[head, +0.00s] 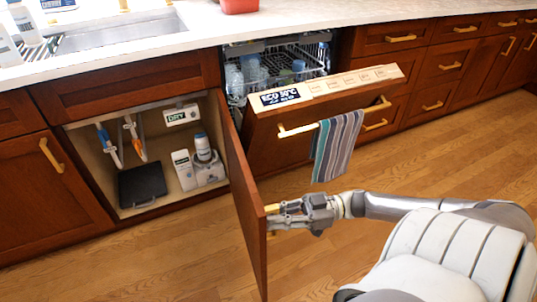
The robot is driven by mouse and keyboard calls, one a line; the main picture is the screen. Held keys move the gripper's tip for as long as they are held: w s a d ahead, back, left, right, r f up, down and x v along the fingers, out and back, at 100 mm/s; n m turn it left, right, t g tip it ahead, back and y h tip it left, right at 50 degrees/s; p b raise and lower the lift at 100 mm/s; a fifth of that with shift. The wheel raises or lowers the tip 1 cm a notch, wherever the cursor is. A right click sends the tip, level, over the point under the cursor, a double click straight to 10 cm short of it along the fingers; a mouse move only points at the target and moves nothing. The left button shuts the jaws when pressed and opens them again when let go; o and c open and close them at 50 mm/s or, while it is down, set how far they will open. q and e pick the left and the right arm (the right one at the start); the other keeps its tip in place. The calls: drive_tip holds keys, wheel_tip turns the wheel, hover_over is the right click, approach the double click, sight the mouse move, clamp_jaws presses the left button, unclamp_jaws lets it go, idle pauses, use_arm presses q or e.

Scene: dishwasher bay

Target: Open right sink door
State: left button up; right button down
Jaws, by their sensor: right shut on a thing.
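The right sink door (245,190) is a dark red-brown cabinet door, standing wide open and swung out toward me, seen almost edge-on. My right gripper (273,217) is at the door's free edge, shut on its brass handle (271,208), of which only a small part shows. The sink cabinet (145,205) behind is open to view on the right side. My left gripper is not in view.
The wooden floor (430,155) is clear.

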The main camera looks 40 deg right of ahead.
drive_tip(key=shift+s+d+f, duration=0.15)
drive_tip(key=shift+d, duration=0.1)
drive_tip(key=c, duration=1.4)
unclamp_jaws()
drive_tip(key=shift+c, duration=0.2)
drive_tip(key=v, duration=1.2)
